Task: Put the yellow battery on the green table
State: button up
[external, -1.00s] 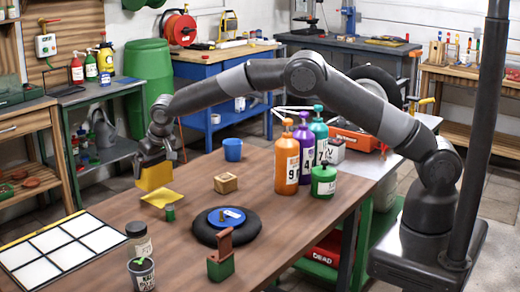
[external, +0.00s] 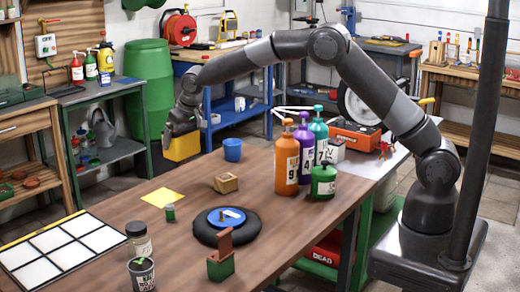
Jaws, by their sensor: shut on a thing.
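The yellow battery (external: 183,148) is a boxy yellow block. My gripper (external: 180,131) is shut on its top and holds it in the air near the far left edge of the brown workbench, above the level of its top. The fingertips are small and partly hidden by the battery. A green-framed table (external: 112,91) stands at the back left, beyond the workbench, with bottles and a small blue box on its top. The battery is to the right of this table in the picture, apart from it.
The brown workbench (external: 115,202) holds a yellow sheet (external: 163,197), a wooden block (external: 226,183), a blue cup (external: 232,150), a black ring (external: 226,234) and several bottles. A green barrel (external: 149,92) stands behind my gripper. The green-framed table's front top looks partly free.

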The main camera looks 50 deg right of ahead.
jog(key=r, duration=0.5)
jog(key=shift+d+r, duration=0.15)
jog(key=shift+d, duration=0.25)
jog(key=s+d+f+n+y, duration=0.1)
jog(key=s+d+n, duration=0.25)
jog(key=d, duration=1.05)
jog(key=s+d+f+n+y, duration=0.15)
jog(key=s+d, duration=0.25)
jog(key=d, duration=1.1)
jog(key=s+d+n+y, duration=0.1)
jog(key=s+d+n, duration=0.25)
jog(key=d, duration=1.05)
jog(key=s+d+r+n+g, duration=0.1)
jog(key=s+d+n, duration=0.2)
jog(key=s+d, duration=0.65)
jog(key=s+d+r+n+g+y, duration=0.15)
jog(key=s+d+n, duration=0.35)
jog(key=s, duration=0.8)
jog(key=s+d+n+g, duration=0.2)
jog(key=s+d, duration=0.7)
jog(key=s, duration=0.3)
send_over(364, 169)
notch_tip(364, 169, down, 20)
jog(key=shift+s+a+f, duration=0.1)
jog(key=shift+f, duration=1.9)
